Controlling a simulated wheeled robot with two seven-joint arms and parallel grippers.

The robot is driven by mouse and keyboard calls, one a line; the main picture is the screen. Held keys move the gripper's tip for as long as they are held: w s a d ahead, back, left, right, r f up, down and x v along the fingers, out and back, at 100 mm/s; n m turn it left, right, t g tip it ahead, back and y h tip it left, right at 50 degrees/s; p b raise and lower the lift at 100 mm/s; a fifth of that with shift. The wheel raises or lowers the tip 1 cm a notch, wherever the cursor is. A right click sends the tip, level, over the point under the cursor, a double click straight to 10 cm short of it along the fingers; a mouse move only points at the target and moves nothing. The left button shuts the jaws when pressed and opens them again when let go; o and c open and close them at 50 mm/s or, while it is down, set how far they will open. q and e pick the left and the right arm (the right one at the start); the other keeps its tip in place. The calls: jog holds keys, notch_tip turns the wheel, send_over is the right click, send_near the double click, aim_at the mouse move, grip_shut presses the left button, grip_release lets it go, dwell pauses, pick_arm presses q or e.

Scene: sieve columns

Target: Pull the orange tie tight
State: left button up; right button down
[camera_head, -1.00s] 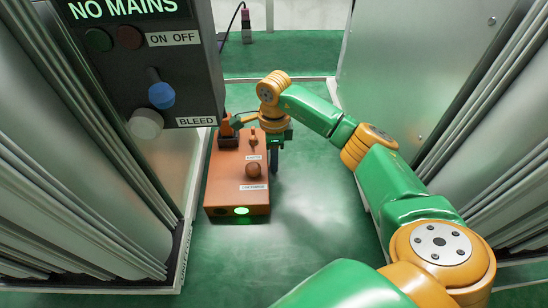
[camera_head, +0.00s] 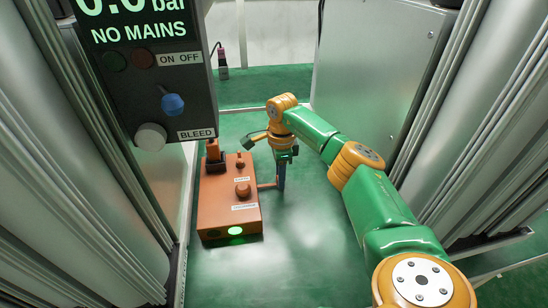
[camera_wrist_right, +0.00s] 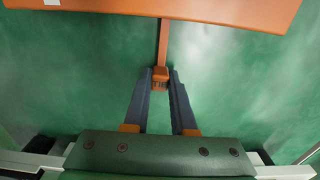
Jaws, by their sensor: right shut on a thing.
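The orange tie (camera_head: 268,185) is a thin strap that runs from the right side of the orange box (camera_head: 215,205) to my right gripper (camera_head: 281,186). In the right wrist view the tie (camera_wrist_right: 163,42) comes straight down from the box's edge (camera_wrist_right: 230,8) and ends in a small orange block. My right gripper (camera_wrist_right: 161,82) is shut on that end block, with its dark fingertips on either side. The gripper points down beside the box, a short gap away from it. My left gripper is not in view.
The box carries knobs (camera_head: 243,189), a clamp-like part (camera_head: 215,158) and a lit green lamp (camera_head: 235,231). A control panel (camera_head: 150,75) reading NO MAINS hangs at upper left. Tall grey columns (camera_head: 85,170) and a metal cabinet (camera_head: 375,60) flank the green floor (camera_head: 310,240), clear right of the box.

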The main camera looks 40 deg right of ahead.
jog(key=c, duration=1.1)
grip_release()
jog(key=shift+d, duration=0.1)
jog(key=o, duration=0.4)
jog(key=shift+s+d, duration=0.15)
jog(key=shift+r, duration=3.55)
